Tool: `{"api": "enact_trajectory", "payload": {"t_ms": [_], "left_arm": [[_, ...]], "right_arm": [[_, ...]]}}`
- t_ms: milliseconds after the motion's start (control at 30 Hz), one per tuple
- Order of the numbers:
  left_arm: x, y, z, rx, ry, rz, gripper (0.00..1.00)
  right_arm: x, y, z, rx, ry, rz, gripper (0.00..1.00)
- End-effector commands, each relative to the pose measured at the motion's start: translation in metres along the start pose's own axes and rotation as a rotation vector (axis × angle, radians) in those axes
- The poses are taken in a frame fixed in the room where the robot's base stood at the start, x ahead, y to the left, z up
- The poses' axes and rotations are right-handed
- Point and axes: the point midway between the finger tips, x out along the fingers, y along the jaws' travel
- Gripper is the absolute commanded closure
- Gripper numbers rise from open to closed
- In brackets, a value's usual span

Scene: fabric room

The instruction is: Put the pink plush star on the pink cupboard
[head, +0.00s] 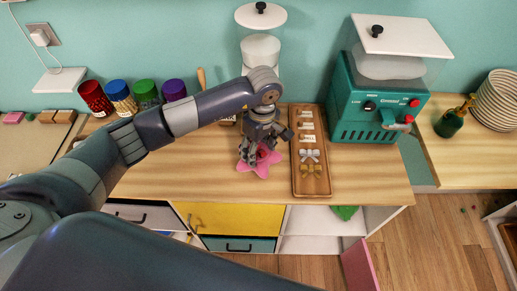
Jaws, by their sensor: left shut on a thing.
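The pink plush star (264,168) is on the wooden counter, left of the long wooden tray. My left gripper (255,153) reaches down over it and is shut on it, hiding its middle; some of its points show around the fingers. I cannot tell whether the star still touches the counter. A pink panel (360,268) stands at the lower right, beside the white open compartment under the counter; it looks like an open cupboard door. No whole pink cupboard can be made out. My right gripper is not in view.
The wooden tray (311,185) holds bows and small labelled pieces. A teal machine (372,104) stands to its right, a white-topped one (261,48) behind. Colored spools (119,97) line the back left. Yellow and teal drawer fronts (243,218) are below. Wooden floor (430,245) is open at right.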

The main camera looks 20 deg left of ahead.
Motion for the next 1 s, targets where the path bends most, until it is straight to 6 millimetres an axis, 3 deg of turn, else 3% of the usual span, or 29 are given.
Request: {"api": "enact_trajectory", "payload": {"t_ms": [233, 433, 667, 700, 767, 1000], "left_arm": [[0.005, 0.008, -0.008, 0.001, -0.001, -0.002, 0.57], [0.031, 0.008, -0.006, -0.001, -0.002, -0.005, 0.57], [0.037, 0.009, -0.007, 0.001, 0.001, -0.001, 0.57], [0.037, 0.009, -0.007, 0.001, 0.001, -0.001, 0.35], [0.037, 0.009, -0.007, 0.001, 0.001, -0.002, 0.24], [0.037, 0.009, -0.007, 0.001, 0.001, -0.002, 0.24]], "right_arm": [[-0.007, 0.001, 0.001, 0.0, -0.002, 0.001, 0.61], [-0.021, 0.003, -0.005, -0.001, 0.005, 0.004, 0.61], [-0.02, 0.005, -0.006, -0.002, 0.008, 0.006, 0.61], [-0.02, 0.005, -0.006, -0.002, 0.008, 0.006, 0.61], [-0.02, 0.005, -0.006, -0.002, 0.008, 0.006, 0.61], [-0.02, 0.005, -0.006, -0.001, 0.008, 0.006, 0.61]]}}
